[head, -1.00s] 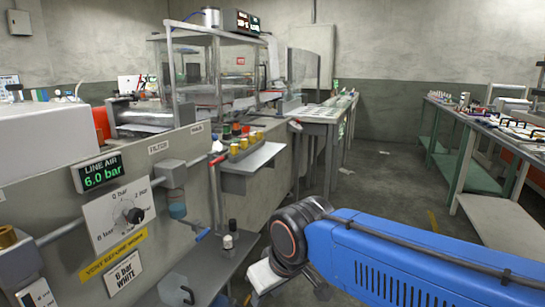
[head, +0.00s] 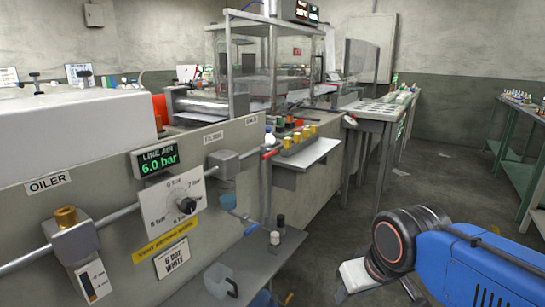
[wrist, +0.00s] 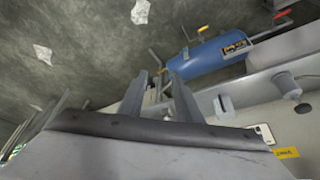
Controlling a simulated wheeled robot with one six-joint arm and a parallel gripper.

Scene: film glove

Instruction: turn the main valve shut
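A red lever handle (head: 270,154) sticks out on the pipe near a small label that looks like MAIN (head: 251,120), at the right end of the grey panel in the head view. I take it as the main valve; its body is hard to make out. The LINE AIR display (head: 156,161) reads 6.0 bar. My gripper (wrist: 157,75) shows in the wrist view with its fingers apart and nothing between them. In the head view my blue arm is at the lower right, and the gripper's fingers are not clearly visible. The gripper appears clear of the red lever.
A regulator dial (head: 187,206), a brass-capped oiler (head: 66,218) and a blue drain lever (head: 251,229) are on the panel. A shelf with yellow-capped parts (head: 300,140) juts out beside the red lever. A blue tank (wrist: 205,58) shows in the wrist view.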

